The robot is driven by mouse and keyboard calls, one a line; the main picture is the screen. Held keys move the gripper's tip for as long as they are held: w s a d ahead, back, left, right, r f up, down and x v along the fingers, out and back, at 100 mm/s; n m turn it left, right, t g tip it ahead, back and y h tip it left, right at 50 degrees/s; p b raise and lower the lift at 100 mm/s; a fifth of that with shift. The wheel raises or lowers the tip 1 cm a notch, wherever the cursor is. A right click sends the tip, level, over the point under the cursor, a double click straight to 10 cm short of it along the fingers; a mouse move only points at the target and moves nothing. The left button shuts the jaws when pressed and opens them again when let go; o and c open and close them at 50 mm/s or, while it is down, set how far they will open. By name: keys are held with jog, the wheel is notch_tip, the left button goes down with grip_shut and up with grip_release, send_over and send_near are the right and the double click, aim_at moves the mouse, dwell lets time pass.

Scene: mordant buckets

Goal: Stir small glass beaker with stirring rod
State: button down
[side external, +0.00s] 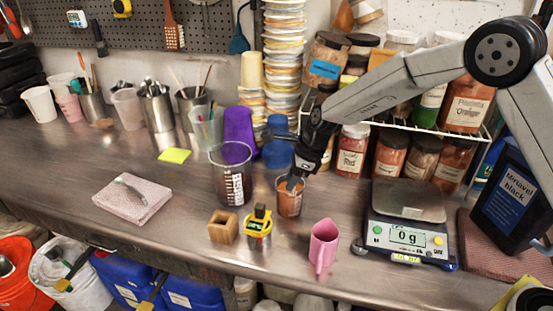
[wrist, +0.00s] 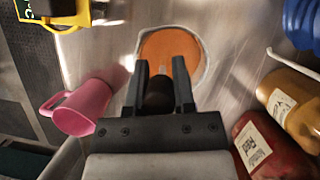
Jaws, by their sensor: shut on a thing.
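The small glass beaker (side external: 289,203) stands upright on the steel bench and holds orange-brown liquid. In the wrist view the beaker (wrist: 203,48) lies just beyond the fingertips, its round orange surface facing me. My gripper (side external: 294,182) points down at the beaker's mouth, its tips at about rim height. In the wrist view my gripper (wrist: 160,72) is shut on a short dark cylinder, the end of the stirring rod (wrist: 158,97). A small pale spot shows in the liquid ahead of it. The rod's lower part is hidden, so its depth is unclear.
A larger glass beaker (side external: 231,178) stands left of the small one. A pink mug (side external: 323,246), a yellow-topped tin (side external: 258,232) and a wooden block (side external: 223,228) stand in front. A scale (side external: 408,237) reading 0 g is to the right. Spice-coloured jars (side external: 351,150) stand behind.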

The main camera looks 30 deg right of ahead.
jog(key=shift+s+d, duration=0.1)
jog(key=shift+d, duration=0.05)
jog(key=shift+d, duration=0.6)
jog(key=shift+w, duration=0.3)
jog(key=shift+w+d, duration=0.15)
jog(key=shift+w, duration=0.35)
jog(key=shift+w, duration=0.1)
jog(key=shift+w+a, duration=0.35)
jog(key=shift+a, duration=0.1)
jog(key=shift+a, duration=0.15)
jog(key=shift+s+a, duration=0.15)
jog(key=shift+a, duration=0.35)
jog(key=shift+s, duration=0.15)
